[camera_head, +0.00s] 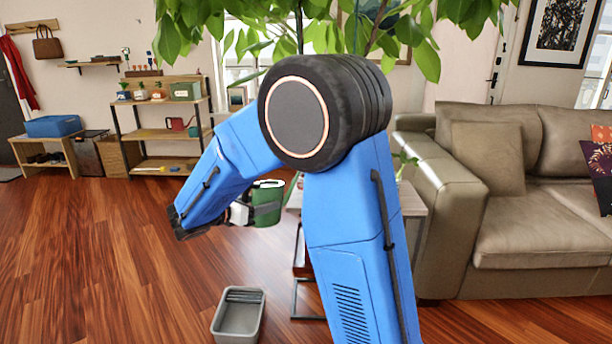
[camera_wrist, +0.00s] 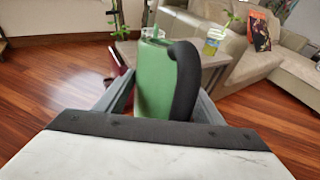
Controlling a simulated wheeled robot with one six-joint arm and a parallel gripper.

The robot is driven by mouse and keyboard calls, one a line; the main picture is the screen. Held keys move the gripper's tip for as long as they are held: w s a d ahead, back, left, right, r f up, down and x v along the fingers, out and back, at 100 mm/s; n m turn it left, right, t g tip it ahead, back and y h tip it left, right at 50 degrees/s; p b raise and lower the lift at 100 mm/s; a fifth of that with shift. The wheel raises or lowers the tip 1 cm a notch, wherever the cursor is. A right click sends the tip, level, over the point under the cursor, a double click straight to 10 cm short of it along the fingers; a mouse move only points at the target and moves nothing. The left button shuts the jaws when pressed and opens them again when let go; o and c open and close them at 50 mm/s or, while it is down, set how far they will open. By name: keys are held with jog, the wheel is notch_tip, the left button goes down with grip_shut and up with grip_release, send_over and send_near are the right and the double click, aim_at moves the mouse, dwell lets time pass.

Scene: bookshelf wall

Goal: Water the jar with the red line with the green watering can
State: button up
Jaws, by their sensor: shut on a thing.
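The green watering can (camera_head: 268,205) is held in the air by my gripper (camera_head: 243,212), left of my upper arm in the head view. In the wrist view, its green body (camera_wrist: 152,82) and black handle (camera_wrist: 186,80) stand between the two grey fingers of my gripper (camera_wrist: 160,98), which is shut on it. A glass jar (camera_wrist: 213,42) with a plant and yellow-green contents stands on a grey side table (camera_wrist: 218,62) beyond the can. I cannot make out a red line on it. The can hides part of the tabletop.
A beige sofa (camera_head: 485,185) stands to the right of the side table (camera_head: 413,205). A grey bin (camera_head: 239,318) sits on the floor below my gripper. A wooden shelf (camera_head: 160,135) at the back left holds small pots and a red watering can (camera_head: 176,123). Leaves hang overhead. The left floor is clear.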

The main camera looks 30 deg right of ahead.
aim_at(255, 190)
jog(key=shift+r, duration=0.15)
jog(key=shift+r+y, duration=0.3)
jog(key=shift+r, duration=0.15)
jog(key=shift+r+g+y, duration=0.4)
jog(key=shift+r+y, duration=0.1)
jog(key=shift+r, duration=0.95)
dwell(6.0)
